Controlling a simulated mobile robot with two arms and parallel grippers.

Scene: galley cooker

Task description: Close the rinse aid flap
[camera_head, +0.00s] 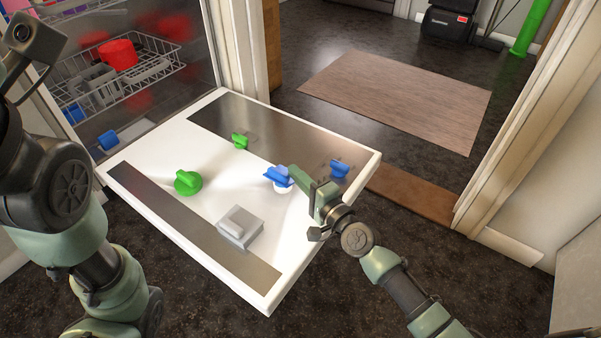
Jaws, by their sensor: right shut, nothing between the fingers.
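The open dishwasher door (150,200) lies flat, its white inner side up. A blue flap (275,173) sits on a round white base on the right half of the door and looks tilted up; I cannot tell its exact angle. I cannot tell for sure whether it is the rinse aid flap. My right gripper (301,178) is shut and empty, just right of the blue flap. Its fingertips look very near the flap; contact is unclear. My left arm stands at the left, but its fingers are not in view.
A green knob (187,183) and a grey box-like dispenser (240,228) sit on the door. A smaller green piece (240,141) and blue piece (340,169) show on the steel strip. A rack (75,90) with a red cup (118,55) is at upper left. A doorway wall stands right.

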